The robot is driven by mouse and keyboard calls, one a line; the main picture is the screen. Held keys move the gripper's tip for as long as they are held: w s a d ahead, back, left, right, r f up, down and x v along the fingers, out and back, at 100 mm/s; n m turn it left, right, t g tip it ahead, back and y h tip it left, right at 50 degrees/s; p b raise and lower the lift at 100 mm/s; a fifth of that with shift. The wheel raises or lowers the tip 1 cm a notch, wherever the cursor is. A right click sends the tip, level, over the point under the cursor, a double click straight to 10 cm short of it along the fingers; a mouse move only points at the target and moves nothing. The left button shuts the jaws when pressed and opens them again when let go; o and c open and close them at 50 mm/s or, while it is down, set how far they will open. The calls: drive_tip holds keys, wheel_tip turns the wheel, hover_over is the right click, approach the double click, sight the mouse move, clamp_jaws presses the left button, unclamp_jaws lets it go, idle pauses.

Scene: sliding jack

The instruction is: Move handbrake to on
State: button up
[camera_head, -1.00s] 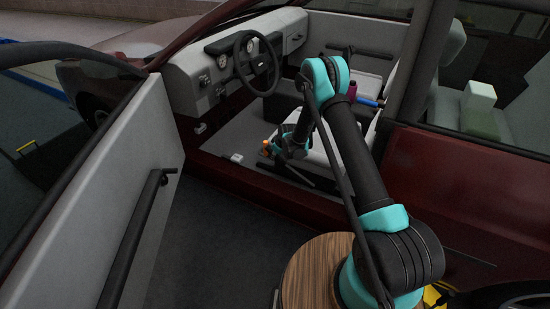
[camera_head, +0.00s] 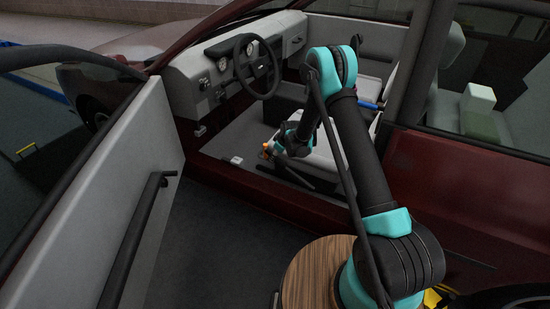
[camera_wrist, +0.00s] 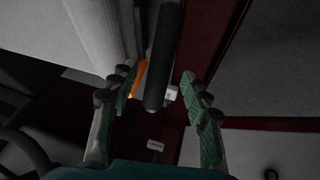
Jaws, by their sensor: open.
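The handbrake appears as a dark cylindrical lever (camera_wrist: 165,55) in the wrist view. Its rounded end lies between the two fingers of my gripper (camera_wrist: 158,84). The fingers are spread, with a visible gap on the right side of the lever. An orange piece (camera_wrist: 139,78) shows beside the left finger. In the head view, my gripper (camera_head: 277,149) is low inside the car, through the open door, beside the front seat (camera_head: 325,158). A dark bar (camera_head: 297,177) by the seat base is probably the handbrake. Whether a finger touches the lever I cannot tell.
The open car door (camera_head: 100,200) stands on the left. The steering wheel (camera_head: 256,66) and dashboard (camera_head: 195,80) are ahead of the seat. The red sill (camera_head: 235,182) runs below my arm. A small white block (camera_head: 236,159) lies on the car floor.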

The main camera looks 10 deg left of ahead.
drive_tip(key=v, duration=0.7)
drive_tip(key=shift+d+r, duration=0.1)
drive_tip(key=s+d+r+m+h, duration=0.2)
drive_tip(key=s+d+r+m, duration=0.4)
drive_tip(key=s+d+r, duration=1.15)
drive_tip(key=s+d+m, duration=0.3)
drive_tip(key=s+d, duration=0.3)
drive_tip(key=s, duration=0.4)
drive_tip(key=s+d+m+h, duration=0.1)
drive_tip(key=s+d+m, duration=0.2)
drive_tip(key=s+d, duration=0.3)
drive_tip(key=s, duration=0.5)
drive_tip(key=shift+d+r+m, duration=0.3)
drive_tip(key=shift+d, duration=0.05)
